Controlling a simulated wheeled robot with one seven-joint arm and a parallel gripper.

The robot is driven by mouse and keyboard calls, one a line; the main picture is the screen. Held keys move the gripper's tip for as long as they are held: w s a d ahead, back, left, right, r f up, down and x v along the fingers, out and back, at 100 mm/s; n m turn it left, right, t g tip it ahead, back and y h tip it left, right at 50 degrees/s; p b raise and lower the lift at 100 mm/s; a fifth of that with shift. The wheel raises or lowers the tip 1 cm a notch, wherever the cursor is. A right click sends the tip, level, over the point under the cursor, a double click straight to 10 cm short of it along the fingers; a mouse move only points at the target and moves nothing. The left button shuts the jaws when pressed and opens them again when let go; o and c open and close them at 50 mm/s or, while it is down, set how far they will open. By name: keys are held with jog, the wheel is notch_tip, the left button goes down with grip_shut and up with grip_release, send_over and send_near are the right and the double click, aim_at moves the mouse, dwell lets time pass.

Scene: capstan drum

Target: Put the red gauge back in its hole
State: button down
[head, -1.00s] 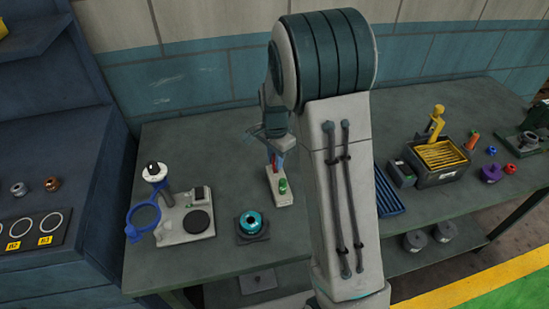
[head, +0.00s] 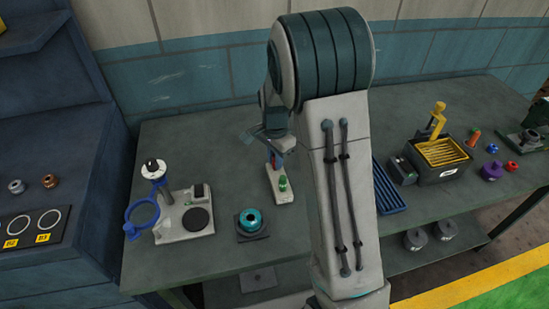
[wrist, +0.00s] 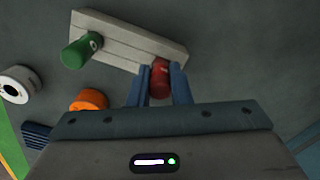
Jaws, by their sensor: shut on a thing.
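The red gauge (wrist: 160,80) is a red cylinder between the two blue fingers of my gripper (wrist: 158,88), which is shut on it. In the wrist view it is at the edge of a pale oblong block (wrist: 120,38). I cannot tell whether its lower end is in a hole. A green gauge (wrist: 80,52) stands at the other end of the block. In the head view the block (head: 282,196) lies on the bench with the green gauge (head: 283,184) near its front end. My gripper (head: 276,158) is at its far end, partly hidden by my arm.
An orange ring-like part (wrist: 88,99) and a white round part (wrist: 18,84) are near the block. A teal ring on a dark base (head: 250,222) and a stand with a blue hoop (head: 190,218) are to the left. A blue slotted tray (head: 389,190) is right of my arm.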

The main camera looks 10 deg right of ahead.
jog(key=c, duration=1.3)
grip_release()
jog(key=shift+o, duration=0.2)
jog(key=shift+r, duration=0.1)
notch_tip(320, 180, up, 14)
jog(key=shift+b, duration=0.45)
jog(key=shift+f, duration=0.2)
jog(key=s+n+t, duration=0.3)
jog(key=s+n, duration=0.9)
jog(key=s, duration=1.1)
jog(key=shift+n, duration=0.3)
